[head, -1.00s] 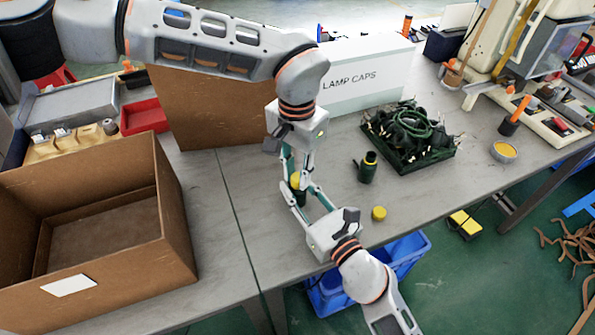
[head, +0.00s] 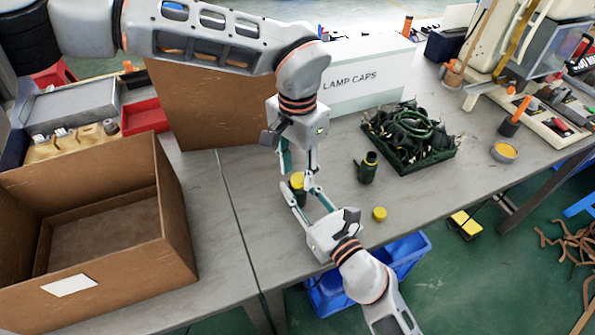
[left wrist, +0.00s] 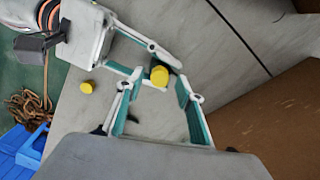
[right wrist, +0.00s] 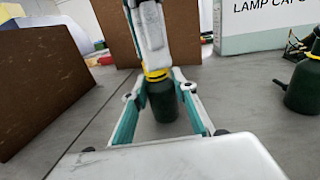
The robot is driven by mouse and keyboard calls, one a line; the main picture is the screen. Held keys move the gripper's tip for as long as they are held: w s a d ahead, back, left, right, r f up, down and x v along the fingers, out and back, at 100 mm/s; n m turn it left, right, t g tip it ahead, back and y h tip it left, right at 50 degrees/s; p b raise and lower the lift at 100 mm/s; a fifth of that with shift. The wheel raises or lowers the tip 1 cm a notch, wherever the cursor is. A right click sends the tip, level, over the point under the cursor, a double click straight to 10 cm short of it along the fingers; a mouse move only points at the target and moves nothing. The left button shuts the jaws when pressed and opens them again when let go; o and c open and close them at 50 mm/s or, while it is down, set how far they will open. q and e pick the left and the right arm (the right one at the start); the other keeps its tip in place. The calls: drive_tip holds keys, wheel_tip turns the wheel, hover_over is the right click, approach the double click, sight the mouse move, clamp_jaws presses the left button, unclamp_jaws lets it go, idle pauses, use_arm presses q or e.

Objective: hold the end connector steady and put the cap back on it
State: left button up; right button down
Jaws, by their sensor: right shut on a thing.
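The dark green end connector (right wrist: 162,101) stands upright between the fingers of my right gripper (head: 298,190), which is shut on it above the table. A yellow cap (left wrist: 159,76) sits on top of the connector; how firmly it is seated I cannot tell. In the head view the cap (head: 297,179) shows just under my left gripper (head: 298,172). My left gripper points down with its fingers spread apart on either side above the cap, apart from it in the left wrist view. It hides part of the cap in the right wrist view.
A loose yellow cap (head: 379,213) lies near the table's front edge. Another dark green connector (head: 367,168) stands to the right. Behind it are a tray of green cables (head: 408,165) and the LAMP CAPS box (head: 365,85). An open cardboard box (head: 175,225) is at left.

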use_arm(q)
wheel_tip(320, 180, up, 4)
drive_tip(key=shift+f, duration=0.25)
drive_tip(key=shift+c, duration=0.4)
